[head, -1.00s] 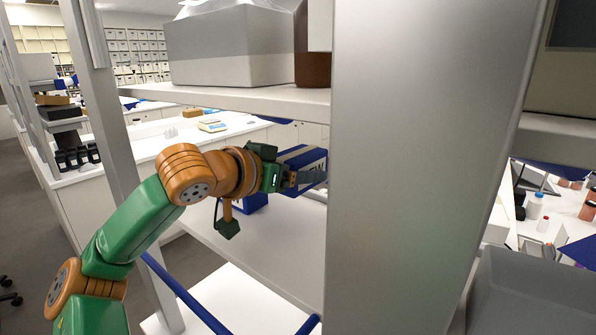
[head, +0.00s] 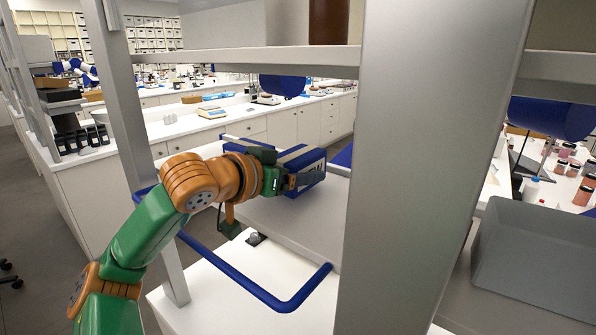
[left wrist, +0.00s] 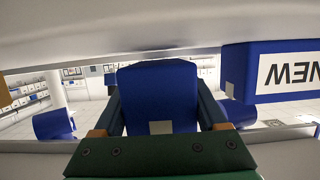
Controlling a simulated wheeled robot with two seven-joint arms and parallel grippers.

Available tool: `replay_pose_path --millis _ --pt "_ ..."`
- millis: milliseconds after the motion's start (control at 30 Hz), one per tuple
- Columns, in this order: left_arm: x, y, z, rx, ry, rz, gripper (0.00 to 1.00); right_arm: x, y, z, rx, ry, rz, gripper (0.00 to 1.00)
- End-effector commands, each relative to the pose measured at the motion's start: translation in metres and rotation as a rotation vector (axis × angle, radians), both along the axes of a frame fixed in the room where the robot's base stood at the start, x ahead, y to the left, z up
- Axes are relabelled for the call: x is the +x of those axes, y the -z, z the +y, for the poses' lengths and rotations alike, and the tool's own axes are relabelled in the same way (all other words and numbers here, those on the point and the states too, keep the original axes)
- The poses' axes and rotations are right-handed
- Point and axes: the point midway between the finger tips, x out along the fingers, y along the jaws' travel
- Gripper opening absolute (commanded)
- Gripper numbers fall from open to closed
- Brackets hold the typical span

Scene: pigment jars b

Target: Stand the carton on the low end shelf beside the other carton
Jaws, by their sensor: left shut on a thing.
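My left gripper (head: 292,182) is shut on a blue carton (head: 317,178) with a grey band and a label. It holds the carton at the low end shelf (head: 300,222); I cannot tell whether the carton touches the shelf. In the left wrist view the held carton (left wrist: 158,95) sits between the fingers, below the pale shelf surface in an upside-down picture. The other carton (left wrist: 236,75), blue with a white NEW label, stands beside it at the right, apart from it. In the head view the gripper hides most of what is behind. My right gripper is not in view.
A wide grey post (head: 410,150) stands right of the held carton. An upper shelf (head: 250,56) runs above the arm. A blue rail (head: 285,302) loops in front of the low shelf. A grey bin (head: 535,255) is at the right. The low shelf's near part is bare.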

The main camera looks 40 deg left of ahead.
Motion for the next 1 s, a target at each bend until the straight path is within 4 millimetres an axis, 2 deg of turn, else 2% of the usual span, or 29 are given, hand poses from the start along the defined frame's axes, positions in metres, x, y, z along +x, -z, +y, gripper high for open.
replay_pose_path --millis 600,633,700,1000 --pt "0.000 0.012 0.000 0.000 0.000 0.000 0.04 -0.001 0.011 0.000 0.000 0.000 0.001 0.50" --pt "0.000 0.011 0.000 0.000 0.000 -0.001 0.80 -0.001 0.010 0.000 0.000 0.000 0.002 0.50" --pt "0.000 0.011 0.000 0.000 0.000 0.000 0.99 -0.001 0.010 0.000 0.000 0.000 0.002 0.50" --pt "0.000 0.006 0.000 0.002 0.000 0.000 1.00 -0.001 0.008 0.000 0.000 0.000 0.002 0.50"
